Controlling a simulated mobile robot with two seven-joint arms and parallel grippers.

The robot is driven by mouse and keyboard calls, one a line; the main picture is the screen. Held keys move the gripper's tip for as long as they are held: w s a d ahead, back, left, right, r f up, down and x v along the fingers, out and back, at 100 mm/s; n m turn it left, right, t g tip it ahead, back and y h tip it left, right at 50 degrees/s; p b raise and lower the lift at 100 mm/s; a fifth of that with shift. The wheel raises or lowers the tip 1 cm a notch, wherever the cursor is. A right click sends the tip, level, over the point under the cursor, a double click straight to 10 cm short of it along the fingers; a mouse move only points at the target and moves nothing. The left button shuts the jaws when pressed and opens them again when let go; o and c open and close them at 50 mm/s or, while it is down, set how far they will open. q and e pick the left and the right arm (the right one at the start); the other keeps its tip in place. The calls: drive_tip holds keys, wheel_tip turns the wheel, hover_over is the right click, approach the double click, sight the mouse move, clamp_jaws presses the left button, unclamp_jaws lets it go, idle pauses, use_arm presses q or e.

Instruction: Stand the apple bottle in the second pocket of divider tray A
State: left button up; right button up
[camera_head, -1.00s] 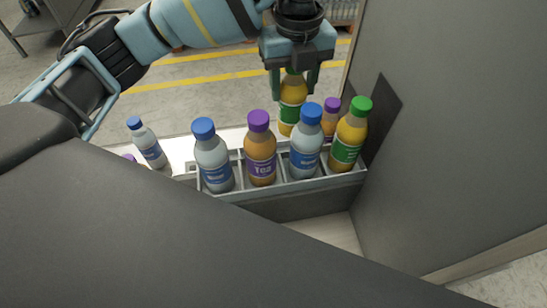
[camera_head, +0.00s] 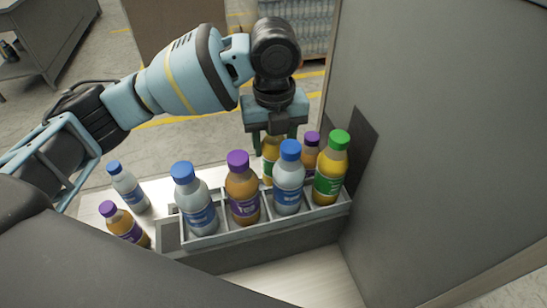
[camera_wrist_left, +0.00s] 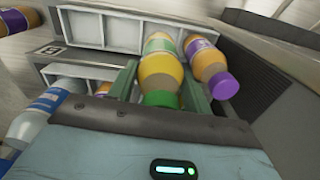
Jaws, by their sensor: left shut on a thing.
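My left gripper (camera_head: 272,140) is shut on the apple bottle (camera_head: 269,150), a yellow-orange bottle with a green label, pointing down from above. In the left wrist view the bottle (camera_wrist_left: 160,72) sits between the fingers, green cap toward the camera. In the head view its lower part is hidden behind the front row of bottles. A purple-capped tea bottle (camera_head: 311,146) stands close to its right. The wrist view shows a pale pocketed tray (camera_wrist_left: 110,30) beyond the bottle; whether the base touches a pocket floor cannot be seen. My right gripper is not in view.
A grey divider tray (camera_head: 230,237) in front holds water, tea, water and another green-capped bottle (camera_head: 332,175). A water bottle (camera_head: 130,190) and a tea bottle (camera_head: 124,226) stand at left. A tall grey panel (camera_head: 430,130) closes off the right side.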

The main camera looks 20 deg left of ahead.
sight(274, 159)
use_arm(q)
drive_tip(key=shift+f, duration=2.5)
drive_tip(key=o, duration=0.9)
wheel_tip(274, 159, up, 12)
drive_tip(key=shift+r, duration=0.1)
